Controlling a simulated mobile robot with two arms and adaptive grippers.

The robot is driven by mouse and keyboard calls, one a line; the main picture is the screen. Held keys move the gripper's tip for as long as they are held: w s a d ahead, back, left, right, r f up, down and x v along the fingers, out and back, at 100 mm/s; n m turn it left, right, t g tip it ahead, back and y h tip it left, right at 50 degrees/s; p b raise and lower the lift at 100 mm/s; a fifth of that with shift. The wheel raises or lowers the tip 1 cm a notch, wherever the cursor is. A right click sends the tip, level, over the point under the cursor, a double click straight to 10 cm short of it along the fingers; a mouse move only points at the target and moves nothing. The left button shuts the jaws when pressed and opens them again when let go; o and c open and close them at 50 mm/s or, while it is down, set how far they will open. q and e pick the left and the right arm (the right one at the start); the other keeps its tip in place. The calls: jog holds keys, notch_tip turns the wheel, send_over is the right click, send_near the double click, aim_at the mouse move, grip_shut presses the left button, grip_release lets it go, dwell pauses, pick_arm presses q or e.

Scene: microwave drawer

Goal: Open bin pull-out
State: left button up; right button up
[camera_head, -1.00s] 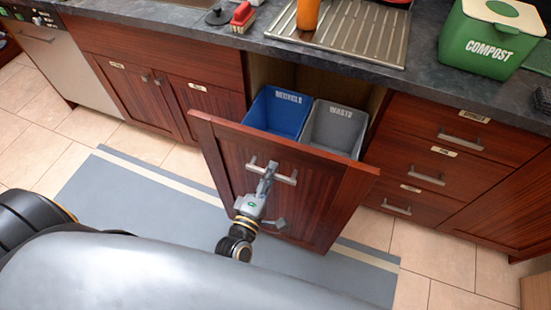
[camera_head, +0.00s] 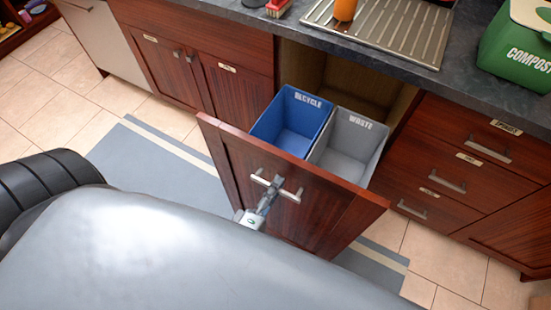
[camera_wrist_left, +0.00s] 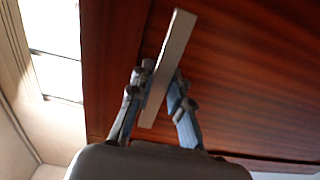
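The bin pull-out (camera_head: 290,195) has a reddish wood front and stands well out from the cabinet in the head view. Behind its front sit a blue RECYCLE bin (camera_head: 290,122) and a grey WASTE bin (camera_head: 348,145), both empty as far as I see. My left gripper (camera_head: 270,190) is at the metal bar handle (camera_head: 291,196) on the front. In the left wrist view the handle (camera_wrist_left: 170,60) passes between the two fingers (camera_wrist_left: 160,92), which look closed around it. My right gripper is not in view.
A green COMPOST box (camera_head: 518,50) and a ribbed drain tray (camera_head: 385,28) with an orange item (camera_head: 345,8) stand on the dark counter. Drawers (camera_head: 465,155) lie to the right, cabinet doors (camera_head: 200,80) to the left. A grey mat (camera_head: 150,160) covers the floor.

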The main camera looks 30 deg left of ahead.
pick_arm(q)
jog(key=shift+o, duration=1.4)
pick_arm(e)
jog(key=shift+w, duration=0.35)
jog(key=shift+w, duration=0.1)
pick_arm(q)
jog(key=shift+s, duration=0.1)
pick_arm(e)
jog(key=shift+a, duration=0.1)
pick_arm(q)
jog(key=s, duration=1.1)
jog(key=shift+s+a, duration=0.2)
jog(key=shift+s, duration=0.2)
